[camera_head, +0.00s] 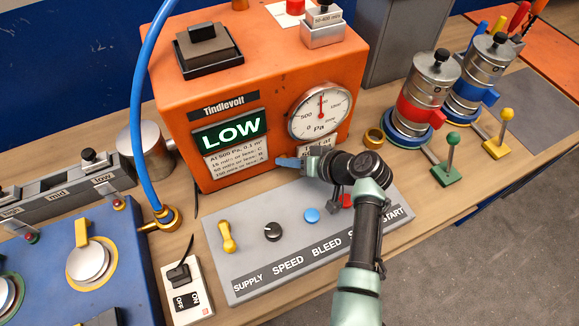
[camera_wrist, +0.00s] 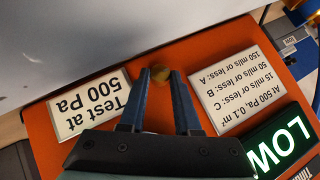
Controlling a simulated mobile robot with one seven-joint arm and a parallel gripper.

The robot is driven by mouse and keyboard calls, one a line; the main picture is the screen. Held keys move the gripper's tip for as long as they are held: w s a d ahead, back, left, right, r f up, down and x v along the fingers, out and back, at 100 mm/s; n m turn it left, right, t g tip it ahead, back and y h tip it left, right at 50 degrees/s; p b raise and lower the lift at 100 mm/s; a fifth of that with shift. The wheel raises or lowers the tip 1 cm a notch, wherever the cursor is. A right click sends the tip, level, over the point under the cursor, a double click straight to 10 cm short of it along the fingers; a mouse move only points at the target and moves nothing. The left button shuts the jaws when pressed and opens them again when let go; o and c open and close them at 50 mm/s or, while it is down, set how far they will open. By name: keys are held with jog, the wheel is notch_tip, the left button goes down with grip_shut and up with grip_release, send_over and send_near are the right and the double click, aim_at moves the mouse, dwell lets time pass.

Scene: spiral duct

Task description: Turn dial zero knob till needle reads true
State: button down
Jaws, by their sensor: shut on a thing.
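The round white Pa dial (camera_head: 320,110) is on the front of the orange Tindlevolt box (camera_head: 255,65). Its red needle points almost straight up, a little past the 500 mark; the exact reading is too small to tell. A small round brass knob (camera_wrist: 161,77) shows in the wrist view between the two white labels on the orange front. My gripper (camera_head: 281,162) is at the box front, below and left of the dial. In the wrist view its blue fingers (camera_wrist: 161,74) are closed around the knob's sides. The knob is hidden in the head view.
A grey SUPPLY/SPEED/BLEED panel (camera_head: 250,272) lies under my arm, with a yellow lever (camera_head: 227,238), a black knob (camera_head: 272,231) and a blue button (camera_head: 312,215). A blue hose (camera_head: 137,110) runs at left. Metal cylinders (camera_head: 425,90) stand at right.

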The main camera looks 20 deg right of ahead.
jog(key=shift+d+f+y+b, duration=0.1)
jog(key=shift+f+y+b, duration=0.1)
jog(key=shift+y+b, duration=0.3)
jog(key=shift+r+m, duration=0.1)
jog(key=shift+m, duration=0.2)
jog(key=c, duration=0.9)
grip_release()
jog(key=b+v, duration=0.1)
jog(key=v, duration=1.2)
jog(key=shift+s+b, duration=0.15)
jog(key=shift+b, duration=0.25)
